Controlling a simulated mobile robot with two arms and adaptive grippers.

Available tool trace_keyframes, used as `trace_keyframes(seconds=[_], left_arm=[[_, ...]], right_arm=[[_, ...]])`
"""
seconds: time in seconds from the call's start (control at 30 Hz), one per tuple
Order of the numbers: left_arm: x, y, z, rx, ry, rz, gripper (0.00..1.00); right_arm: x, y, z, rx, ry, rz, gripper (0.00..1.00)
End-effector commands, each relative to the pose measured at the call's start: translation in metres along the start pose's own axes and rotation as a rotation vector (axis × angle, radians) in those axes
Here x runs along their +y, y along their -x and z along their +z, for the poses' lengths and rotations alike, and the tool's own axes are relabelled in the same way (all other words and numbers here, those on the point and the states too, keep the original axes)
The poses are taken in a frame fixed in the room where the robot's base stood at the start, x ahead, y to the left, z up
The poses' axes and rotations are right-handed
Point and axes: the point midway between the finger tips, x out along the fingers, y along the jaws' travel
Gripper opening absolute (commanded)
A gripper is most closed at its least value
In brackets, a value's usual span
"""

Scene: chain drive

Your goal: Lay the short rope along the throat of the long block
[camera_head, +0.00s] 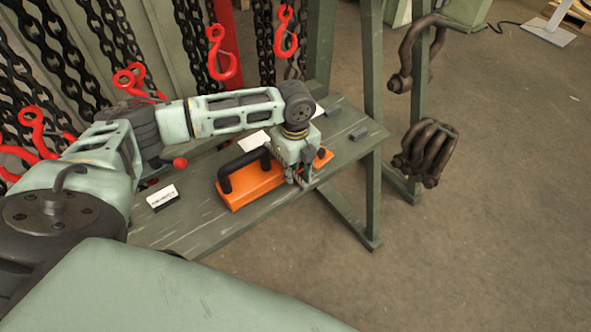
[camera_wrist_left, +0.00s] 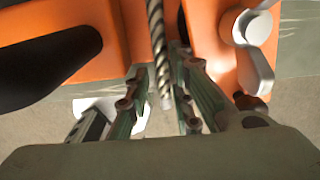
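The orange block (camera_head: 243,189) with a black handle (camera_head: 246,165) lies on the green bench; it also fills the top of the left wrist view (camera_wrist_left: 112,18). A narrow gap, its throat, runs between two orange parts there. A grey twisted short rope (camera_wrist_left: 157,38) runs along this gap, its near end between my fingers. My left gripper (camera_head: 302,182) points down at the block's right part. In the left wrist view the fingers (camera_wrist_left: 162,80) are close together on both sides of the rope and look shut on it. Whether the rope touches the throat floor is hidden. My right gripper is not in view.
The green bench (camera_head: 205,230) carries white cards (camera_head: 162,197) and small grey blocks (camera_head: 358,133) around the orange block. A silver wing-shaped clamp (camera_wrist_left: 255,45) sits on the block. Red hooks (camera_head: 221,55) and dark chains hang behind. Brown shackles (camera_head: 428,150) hang at the right.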

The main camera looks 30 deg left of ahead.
Motion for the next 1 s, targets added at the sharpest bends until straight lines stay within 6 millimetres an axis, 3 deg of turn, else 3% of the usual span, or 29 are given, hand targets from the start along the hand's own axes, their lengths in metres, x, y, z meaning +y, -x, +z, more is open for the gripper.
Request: trace_keyframes(seconds=[0.57, 1.0], left_arm=[[-0.002, 0.007, 0.0, 0.0, -0.001, -0.007, 0.34], [-0.002, 0.091, 0.001, -0.001, 0.0, -0.008, 0.34]], right_arm=[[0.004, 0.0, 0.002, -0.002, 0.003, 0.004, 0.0], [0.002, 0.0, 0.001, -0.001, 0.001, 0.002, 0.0]])
